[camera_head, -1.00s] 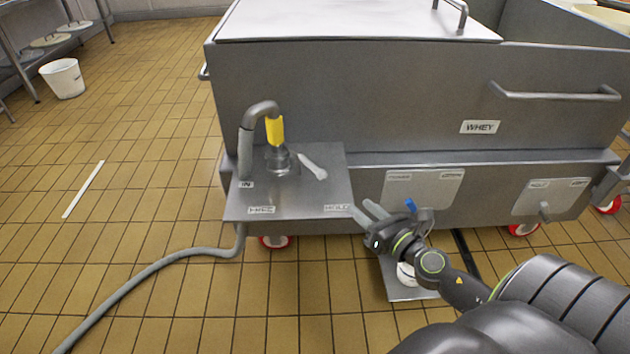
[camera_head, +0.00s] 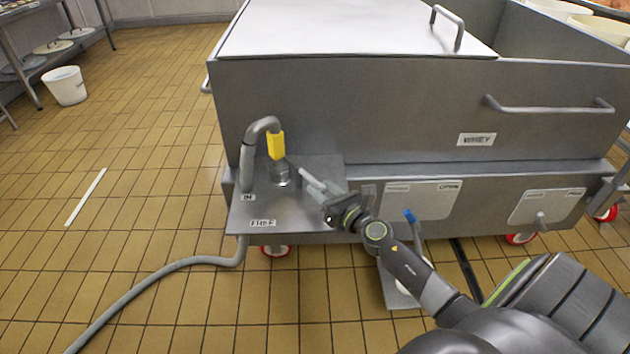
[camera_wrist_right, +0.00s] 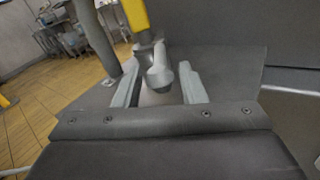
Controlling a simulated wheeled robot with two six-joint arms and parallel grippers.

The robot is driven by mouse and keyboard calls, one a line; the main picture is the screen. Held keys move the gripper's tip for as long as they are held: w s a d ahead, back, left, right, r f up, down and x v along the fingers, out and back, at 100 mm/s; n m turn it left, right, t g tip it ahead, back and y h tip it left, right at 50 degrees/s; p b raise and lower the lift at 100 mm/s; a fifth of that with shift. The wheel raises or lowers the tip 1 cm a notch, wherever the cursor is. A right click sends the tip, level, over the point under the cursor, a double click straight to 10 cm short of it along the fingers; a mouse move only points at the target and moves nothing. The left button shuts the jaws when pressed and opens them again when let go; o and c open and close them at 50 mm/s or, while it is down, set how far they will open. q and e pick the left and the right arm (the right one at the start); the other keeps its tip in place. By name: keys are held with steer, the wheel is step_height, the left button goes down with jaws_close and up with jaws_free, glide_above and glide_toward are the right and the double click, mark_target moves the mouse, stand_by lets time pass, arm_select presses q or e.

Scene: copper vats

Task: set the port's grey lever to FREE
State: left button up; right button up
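The port (camera_head: 281,176) is a round grey fitting on a steel shelf (camera_head: 245,213) at the vat's front. A label reading FREE (camera_head: 262,223) is on the shelf's front left; the HOLD label is hidden by my arm. My right gripper (camera_head: 313,182) is over the shelf's right part, close to the port, at the grey lever's place. There I cannot separate the lever from the pale fingers. My left gripper is not in view.
A bent pipe (camera_head: 248,165) with a yellow sleeve (camera_head: 276,145) rises beside the port. The steel vat (camera_head: 390,110) stands behind. A blue-tipped handle (camera_head: 409,215) is right of my forearm. A hose (camera_head: 170,268) runs over the floor at left.

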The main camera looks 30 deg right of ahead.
mark_target(315, 181)
steer(key=shift+w+a, duration=0.1)
steer(key=shift+w, duration=1.7)
steer(key=shift+c, duration=0.5)
jaws_close()
